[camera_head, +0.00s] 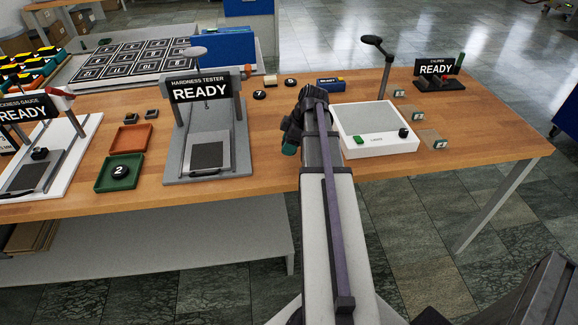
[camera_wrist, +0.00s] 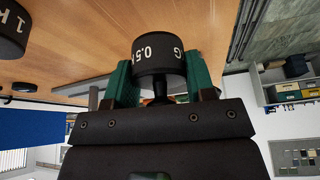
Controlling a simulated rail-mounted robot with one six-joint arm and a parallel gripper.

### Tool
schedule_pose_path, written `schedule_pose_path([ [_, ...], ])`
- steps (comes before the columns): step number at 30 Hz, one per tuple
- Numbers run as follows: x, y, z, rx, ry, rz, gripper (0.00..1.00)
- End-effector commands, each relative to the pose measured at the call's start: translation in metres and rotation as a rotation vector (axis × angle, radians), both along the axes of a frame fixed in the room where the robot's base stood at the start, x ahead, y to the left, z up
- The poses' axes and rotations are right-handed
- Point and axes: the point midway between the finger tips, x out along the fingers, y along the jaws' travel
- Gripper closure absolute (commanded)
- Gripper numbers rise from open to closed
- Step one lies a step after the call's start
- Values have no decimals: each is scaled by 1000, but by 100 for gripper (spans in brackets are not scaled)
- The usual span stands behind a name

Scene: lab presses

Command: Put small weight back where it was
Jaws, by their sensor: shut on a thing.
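The small weight (camera_wrist: 158,56) is a black cylinder marked 0.5 with a thin neck, seen in the wrist view. My gripper (camera_wrist: 158,84) is shut on it, with a green finger pad on each side. I cannot tell whether the weight touches the table. A larger black weight marked 1 K (camera_wrist: 10,30) is at the upper left of the wrist view, apart from the held one. In the head view my gripper (camera_head: 291,138) is over the table, right of the hardness tester, and my arm hides the held weight.
The hardness tester (camera_head: 206,130) stands left of my arm and a white scale (camera_head: 385,143) stands close on its right. A green tray (camera_head: 107,185) holds a disc marked 2.

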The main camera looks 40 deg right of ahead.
Motion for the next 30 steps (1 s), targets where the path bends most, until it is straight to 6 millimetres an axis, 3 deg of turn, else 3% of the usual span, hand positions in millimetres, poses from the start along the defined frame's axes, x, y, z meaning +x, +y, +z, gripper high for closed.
schedule_pose_path([
  [1,0,0,-17,0,0,0,91],
  [5,0,0,-14,0,0,0,91],
  [12,0,0,-54,0,0,0,91],
  [23,0,0,-53,0,0,0,91],
  [24,0,0,-53,0,0,0,48],
  [30,0,0,-52,0,0,0,29],
])
